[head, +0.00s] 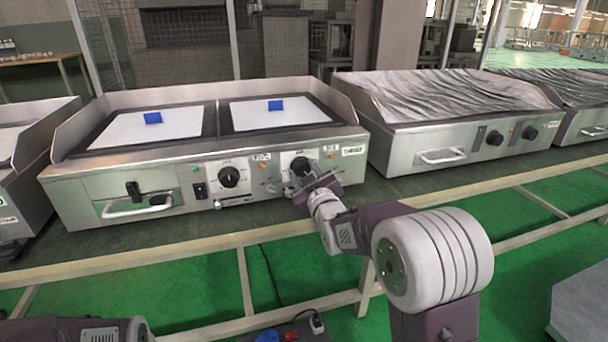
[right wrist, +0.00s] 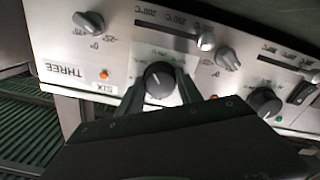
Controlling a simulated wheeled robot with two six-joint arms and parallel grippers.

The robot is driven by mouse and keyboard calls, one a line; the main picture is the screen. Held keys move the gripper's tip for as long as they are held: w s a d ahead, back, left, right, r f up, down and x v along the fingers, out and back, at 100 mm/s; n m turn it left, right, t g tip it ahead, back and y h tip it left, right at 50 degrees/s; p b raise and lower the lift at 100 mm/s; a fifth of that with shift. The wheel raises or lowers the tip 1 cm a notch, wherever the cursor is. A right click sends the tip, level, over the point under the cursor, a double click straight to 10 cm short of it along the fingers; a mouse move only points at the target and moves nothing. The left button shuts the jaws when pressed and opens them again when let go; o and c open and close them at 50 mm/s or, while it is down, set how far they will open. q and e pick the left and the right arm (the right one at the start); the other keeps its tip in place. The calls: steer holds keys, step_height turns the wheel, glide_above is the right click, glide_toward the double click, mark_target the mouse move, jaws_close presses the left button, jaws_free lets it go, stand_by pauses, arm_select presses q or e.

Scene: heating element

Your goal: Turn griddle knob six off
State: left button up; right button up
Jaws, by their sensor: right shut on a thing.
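The griddle knob marked SIX is a round black knob with a pale pointer mark. It sits on the steel front panel, near the right end of the griddle in the head view (head: 300,166) and mid-frame in the right wrist view (right wrist: 159,82). My right gripper (head: 317,184) reaches it from the front. In the right wrist view my right gripper's fingers (right wrist: 161,92) lie on both sides of the knob, shut on it. The SIX label (right wrist: 103,88) and a lit orange lamp (right wrist: 104,75) are beside it. My left gripper is out of view.
Another black knob (head: 229,177) is on the same panel, with a switch (head: 199,191) beside it. Grey knobs (right wrist: 90,23) sit close by in the wrist view. A second griddle (head: 440,115), with a wrapped top, stands to the right.

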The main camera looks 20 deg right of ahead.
steer(key=n+b, duration=0.1)
steer(key=n, duration=0.6)
steer(key=shift+d, duration=0.1)
steer(key=n+b, duration=0.1)
steer(key=n, duration=0.3)
steer(key=n+b, duration=0.1)
steer(key=n, duration=0.2)
steer(key=shift+n, duration=0.4)
steer(key=n+b, duration=0.1)
steer(key=n, duration=0.2)
steer(key=shift+n, duration=0.3)
steer(key=n+b, duration=0.1)
steer(key=n, duration=0.2)
steer(key=shift+n, duration=0.3)
steer(key=n+b, duration=0.2)
steer(key=n, duration=0.4)
steer(key=shift+r, duration=0.1)
steer(key=shift+n, duration=0.3)
steer(key=o, duration=1.4)
steer(key=shift+c, duration=0.2)
